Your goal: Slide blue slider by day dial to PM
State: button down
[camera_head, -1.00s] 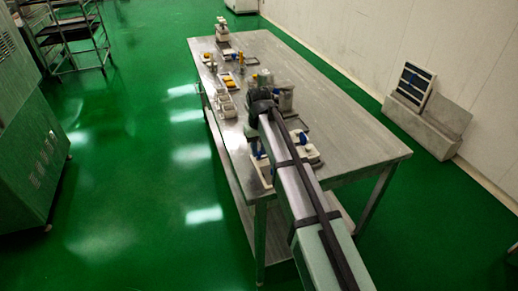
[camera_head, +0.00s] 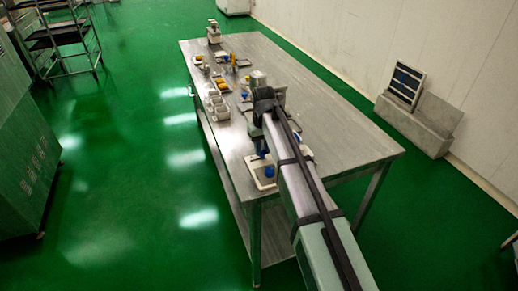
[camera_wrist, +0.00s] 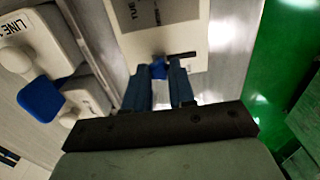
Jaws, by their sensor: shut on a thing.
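A pale panel (camera_wrist: 205,58) with a grey plate printed "TUE" lies ahead of my gripper in the wrist view. A small blue slider (camera_wrist: 158,71) sits at a dark slot (camera_wrist: 182,55) on the panel's near edge. My gripper (camera_wrist: 162,75) has its two blue fingers on either side of the slider and is shut on it. The slot runs to the right of the slider. The day dial itself is not clear. In the head view my arm hides most of the fingers and the slider.
A pale "LINE" box (camera_wrist: 32,40) with a round knob and a large blue lever (camera_wrist: 40,99) stand to the left in the wrist view. The steel table (camera_head: 345,150) holds small devices and white trays (camera_head: 217,105) further back. Its right side is clear.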

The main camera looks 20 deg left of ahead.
aim_at(263, 151)
jog(key=shift+w+d, duration=0.15)
jog(key=shift+d, duration=0.05)
jog(key=c, duration=0.9)
grip_release()
jog(key=shift+r, duration=0.1)
notch_tip(263, 151, up, 14)
jog(key=shift+f, duration=0.2)
